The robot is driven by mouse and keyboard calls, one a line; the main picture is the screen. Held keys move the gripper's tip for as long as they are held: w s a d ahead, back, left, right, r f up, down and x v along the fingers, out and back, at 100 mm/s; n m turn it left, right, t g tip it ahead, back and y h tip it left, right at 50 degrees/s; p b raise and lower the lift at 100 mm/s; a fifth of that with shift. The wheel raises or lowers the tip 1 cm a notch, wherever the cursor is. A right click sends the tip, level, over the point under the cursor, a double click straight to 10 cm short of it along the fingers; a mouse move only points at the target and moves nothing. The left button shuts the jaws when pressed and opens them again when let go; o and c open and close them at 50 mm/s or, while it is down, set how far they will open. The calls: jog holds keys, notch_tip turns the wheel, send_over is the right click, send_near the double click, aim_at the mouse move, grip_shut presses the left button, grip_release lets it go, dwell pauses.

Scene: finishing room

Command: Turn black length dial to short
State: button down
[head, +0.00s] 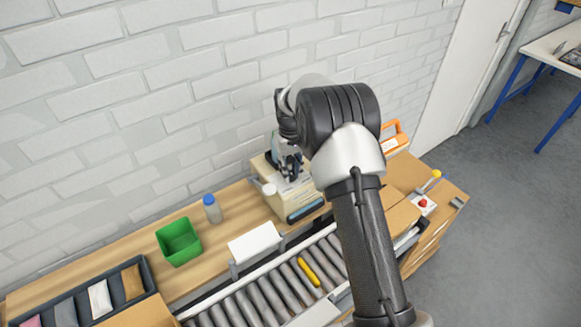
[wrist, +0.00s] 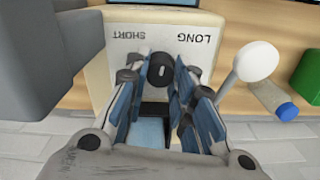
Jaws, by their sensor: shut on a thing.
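The black length dial (wrist: 160,68) is on the cream face of a machine (wrist: 97,75), between the labels SHORT (wrist: 127,31) and LONG (wrist: 197,37). A short pale mark shows on the dial, pointing roughly up and down in the wrist view. My gripper (wrist: 160,74) has its blue-padded fingers on both sides of the dial and is shut on it. In the head view, my gripper (head: 288,163) is over the cream machine (head: 264,170), partly hidden by my arm. The dial cannot be made out there.
A white round knob (wrist: 255,60) stands beside the fingers on the right. A blue-capped bottle (head: 212,208) and a green bin (head: 179,241) stand on the wooden bench. A roller conveyor (head: 265,297) carrying a yellow item (head: 308,271) runs along the front. A brick wall is behind.

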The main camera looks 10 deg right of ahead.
jog(key=n+p, duration=0.1)
jog(key=n, duration=0.4)
jog(key=shift+n, duration=0.3)
jog(key=n, duration=0.5)
jog(key=shift+n, duration=0.4)
jog(key=c, duration=1.3)
grip_release()
jog(key=shift+c, duration=0.2)
notch_tip(320, 180, up, 12)
